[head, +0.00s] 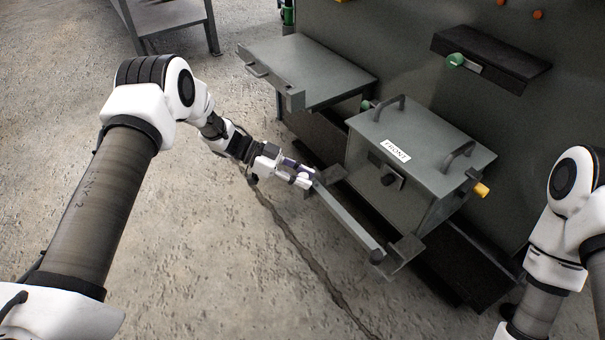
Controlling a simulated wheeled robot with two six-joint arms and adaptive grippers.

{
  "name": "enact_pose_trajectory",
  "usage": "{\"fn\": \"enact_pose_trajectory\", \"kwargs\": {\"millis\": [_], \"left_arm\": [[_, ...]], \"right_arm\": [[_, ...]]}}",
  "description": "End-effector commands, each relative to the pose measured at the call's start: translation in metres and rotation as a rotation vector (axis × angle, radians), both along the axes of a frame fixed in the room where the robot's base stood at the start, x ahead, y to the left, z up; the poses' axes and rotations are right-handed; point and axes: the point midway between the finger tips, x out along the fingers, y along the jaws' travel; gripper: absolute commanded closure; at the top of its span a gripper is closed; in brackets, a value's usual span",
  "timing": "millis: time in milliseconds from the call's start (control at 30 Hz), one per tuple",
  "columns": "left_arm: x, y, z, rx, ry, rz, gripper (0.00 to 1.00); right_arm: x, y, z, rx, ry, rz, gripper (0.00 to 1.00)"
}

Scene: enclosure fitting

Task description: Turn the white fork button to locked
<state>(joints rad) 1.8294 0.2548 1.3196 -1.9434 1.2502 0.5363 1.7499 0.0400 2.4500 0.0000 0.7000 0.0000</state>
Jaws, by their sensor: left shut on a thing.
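My left gripper (299,174) reaches in from the left to the left end of a grey fork bar (348,218) in front of the grey box. It is shut on a small white piece, which looks like the white fork button (304,182). The fingers cover most of the button, so I cannot tell which way it is turned. My right arm shows at the right edge; its gripper is outside the view.
A grey drawer unit (310,68) stands behind the gripper. A dark shelf with a green knob (455,60) is on the panel. The floor in front is free.

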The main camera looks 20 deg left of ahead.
Motion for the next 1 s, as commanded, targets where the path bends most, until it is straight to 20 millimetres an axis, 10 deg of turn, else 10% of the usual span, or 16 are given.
{"fn": "enact_pose_trajectory", "kwargs": {"millis": [1000], "left_arm": [[0.001, -0.001, 0.0, -0.003, -0.001, -0.449, 1.0]], "right_arm": [[0.0, 0.0, -0.047, 0.0, 0.0, 0.0, 0.5]]}}
